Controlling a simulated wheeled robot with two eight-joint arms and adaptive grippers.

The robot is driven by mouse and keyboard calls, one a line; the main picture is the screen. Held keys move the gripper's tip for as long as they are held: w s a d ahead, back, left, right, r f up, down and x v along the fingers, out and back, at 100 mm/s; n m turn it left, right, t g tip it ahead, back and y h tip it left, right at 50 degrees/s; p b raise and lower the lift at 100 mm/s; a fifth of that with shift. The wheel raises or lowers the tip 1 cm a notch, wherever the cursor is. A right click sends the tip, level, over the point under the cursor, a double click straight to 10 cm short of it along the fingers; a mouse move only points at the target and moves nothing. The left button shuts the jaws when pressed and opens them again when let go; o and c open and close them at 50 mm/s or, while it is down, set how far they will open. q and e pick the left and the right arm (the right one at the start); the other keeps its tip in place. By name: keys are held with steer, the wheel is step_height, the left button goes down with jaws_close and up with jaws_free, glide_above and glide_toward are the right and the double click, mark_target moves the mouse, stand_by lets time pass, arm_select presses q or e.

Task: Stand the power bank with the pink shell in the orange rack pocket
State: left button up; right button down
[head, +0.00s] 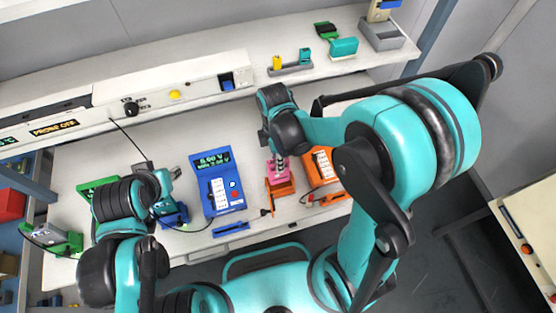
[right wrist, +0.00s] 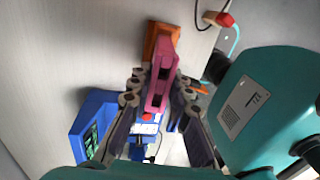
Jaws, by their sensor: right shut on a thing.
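The power bank with the pink shell (head: 281,172) is upright between the fingers of my right gripper (head: 277,156). In the right wrist view the pink power bank (right wrist: 161,78) is clasped between both fingers of the gripper (right wrist: 160,92). The orange rack pocket (head: 281,192) is on the bench right below it. In the right wrist view the orange rack (right wrist: 160,38) shows at the far end of the power bank; I cannot tell whether its lower end is inside. My left gripper (head: 170,180) is at the left, near a blue block; its finger opening is unclear.
A blue meter (head: 217,182) with a display stands left of the rack. An orange device (head: 323,168) stands close on its right. A green holder (head: 98,188) is at the left. A shelf (head: 210,70) runs along the back.

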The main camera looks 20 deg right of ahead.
steer(key=shift+s+f+b, duration=0.15)
steer(key=shift+f+b, duration=0.55)
steer(key=shift+f, duration=0.1)
steer(key=shift+s+f+b, duration=0.1)
steer(key=shift+f+b, duration=0.6)
steer(key=shift+f, duration=0.1)
steer(key=c, duration=1.3)
jaws_free()
steer(key=r, duration=0.4)
steer(key=w+r, duration=0.1)
steer(key=r, duration=0.7)
steer(key=shift+w, duration=0.3)
steer(key=shift+s+d+m+t, duration=0.15)
steer(key=shift+d+m+t, duration=0.15)
steer(key=shift+m, duration=0.4)
steer(key=s+d+m+t+b, duration=0.1)
steer(key=d+m+t, duration=0.1)
steer(key=m, duration=0.3)
steer(key=s+d+m+t, duration=0.1)
steer(key=d+m+t, duration=0.1)
steer(key=m, duration=0.4)
steer(key=s+d+m+t+b, duration=0.1)
steer(key=s+d+m+t, duration=0.1)
steer(key=m+t, duration=0.2)
steer(key=shift+f+m+b, duration=0.35)
steer(key=shift+m, duration=0.65)
